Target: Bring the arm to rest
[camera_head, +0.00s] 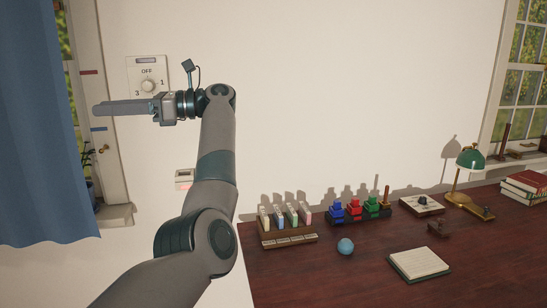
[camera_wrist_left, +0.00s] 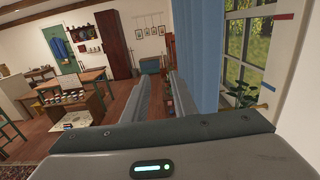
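My left arm (camera_head: 218,150) is raised in the head view, bent at its joints, with its wrist level. My left gripper (camera_head: 98,108) points to the left, in front of the wall and overlapping the lower part of a wall switch plate (camera_head: 147,63). In the left wrist view the two fingers of the left gripper (camera_wrist_left: 162,76) stand apart with nothing between them. The gripper is open and empty. My right gripper is in neither view.
A blue curtain (camera_head: 45,140) hangs left of the gripper, by a window. The plate's knob (camera_head: 148,86) shows above the gripper. A dark red desk (camera_head: 340,270) at lower right bears a blue ball (camera_head: 345,246), a notebook (camera_head: 419,264) and a green lamp (camera_head: 470,160).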

